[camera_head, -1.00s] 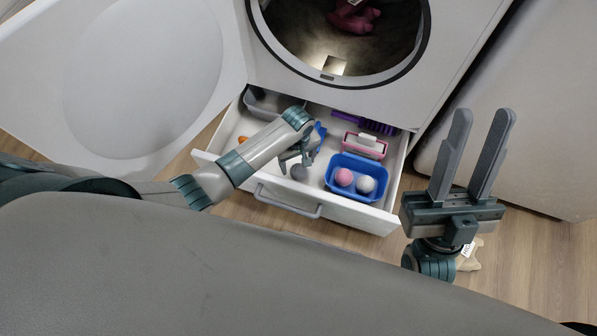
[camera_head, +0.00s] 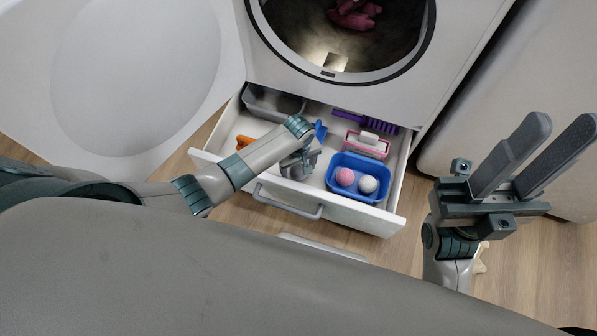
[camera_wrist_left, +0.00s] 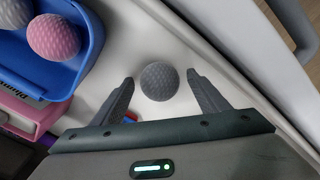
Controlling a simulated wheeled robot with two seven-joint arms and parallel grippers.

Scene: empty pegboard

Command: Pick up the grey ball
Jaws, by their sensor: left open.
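The grey ball (camera_wrist_left: 160,81) is a dimpled sphere on the white floor of the open drawer (camera_head: 350,214), near its front wall. In the left wrist view it sits centred between the fingertips of my left gripper (camera_wrist_left: 160,79), with a gap on each side. In the head view my left gripper (camera_head: 299,166) reaches down into the drawer, and I cannot clearly make out the ball from the fingers there. My right gripper (camera_head: 562,126) is open and empty, raised right of the drawer.
A blue tub (camera_head: 338,191) with a pink ball (camera_head: 345,177) and a white ball (camera_head: 368,184) stands right of my left gripper. A pink box (camera_head: 366,147), purple brush (camera_head: 380,126), grey bin (camera_head: 270,103) and orange item (camera_head: 243,141) share the drawer. The washer (camera_head: 450,60) stands behind.

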